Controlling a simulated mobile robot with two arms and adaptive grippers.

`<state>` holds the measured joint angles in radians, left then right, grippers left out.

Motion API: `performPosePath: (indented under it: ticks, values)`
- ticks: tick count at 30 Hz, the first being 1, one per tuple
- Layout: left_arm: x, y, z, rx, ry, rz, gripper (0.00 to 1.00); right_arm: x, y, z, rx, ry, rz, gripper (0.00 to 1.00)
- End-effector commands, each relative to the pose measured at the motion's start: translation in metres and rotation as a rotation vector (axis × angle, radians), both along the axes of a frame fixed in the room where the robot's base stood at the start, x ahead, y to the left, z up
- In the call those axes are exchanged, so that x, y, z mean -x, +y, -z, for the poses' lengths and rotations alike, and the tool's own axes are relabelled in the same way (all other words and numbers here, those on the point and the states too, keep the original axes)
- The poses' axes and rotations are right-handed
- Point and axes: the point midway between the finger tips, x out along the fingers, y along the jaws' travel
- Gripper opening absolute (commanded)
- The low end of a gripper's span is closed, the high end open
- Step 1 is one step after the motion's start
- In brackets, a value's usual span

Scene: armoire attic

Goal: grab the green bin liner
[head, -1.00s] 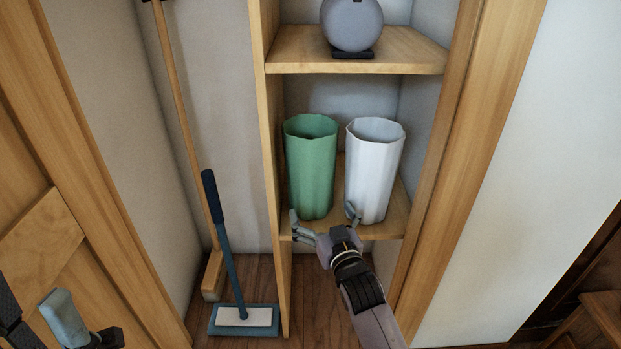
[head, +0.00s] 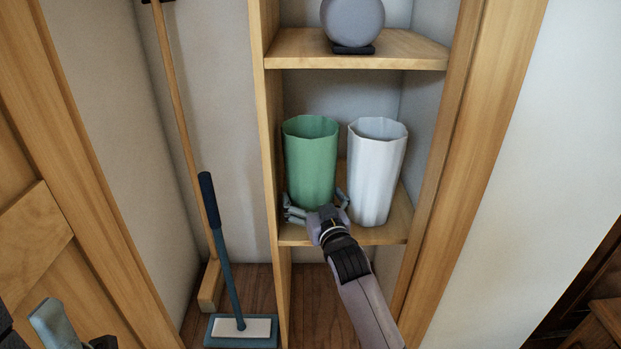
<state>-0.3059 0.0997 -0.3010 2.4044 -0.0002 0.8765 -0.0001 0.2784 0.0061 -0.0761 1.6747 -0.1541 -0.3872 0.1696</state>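The green bin liner (head: 311,158) is a tall, open-topped, ribbed container standing upright on the lower shelf (head: 400,222). My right gripper (head: 315,198) is at its lower front, with one finger at its left side and the other at its right side. The fingers are spread around its base; whether they touch it is not clear. The bottom of the green bin liner is hidden behind the gripper. My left gripper (head: 50,325) shows only in part at the bottom left corner, away from the shelf, and its fingers cannot be judged.
A white bin liner (head: 374,172) stands close on the right of the green one. A grey round object (head: 352,22) sits on the shelf above. A blue mop (head: 226,265) and a broom (head: 180,120) stand left of the shelf's side panel (head: 268,150).

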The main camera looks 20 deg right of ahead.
Motion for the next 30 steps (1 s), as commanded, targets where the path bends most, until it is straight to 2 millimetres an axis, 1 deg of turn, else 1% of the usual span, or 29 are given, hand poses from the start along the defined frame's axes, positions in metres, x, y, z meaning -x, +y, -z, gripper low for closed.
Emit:
performPosePath:
  ticks: [1,2,13,20,23,26,30]
  values:
    - [0.001,0.000,-0.001,0.002,-0.002,0.000,0.51,0.000,0.000,0.000,0.000,0.000,0.000,0.93]
    - [0.001,0.000,-0.001,0.002,-0.003,0.000,0.51,0.000,0.000,0.000,0.000,0.000,0.000,0.91]
    - [0.001,0.001,0.001,0.004,0.006,-0.001,0.51,0.000,0.000,0.000,0.000,0.000,0.000,0.66]
    - [0.000,0.001,0.003,0.005,0.014,-0.002,0.51,0.000,0.000,-0.001,0.000,-0.001,0.000,0.65]
    - [-0.001,0.000,0.002,0.003,0.015,-0.001,0.51,0.000,0.000,-0.004,0.000,-0.001,0.000,0.65]
    - [-0.001,0.001,-0.003,0.004,0.014,-0.001,0.51,0.000,0.000,-0.012,0.000,-0.003,0.000,0.65]
    - [0.002,0.002,-0.011,0.009,0.017,-0.003,0.51,0.000,0.000,-0.031,-0.001,-0.003,0.000,0.65]
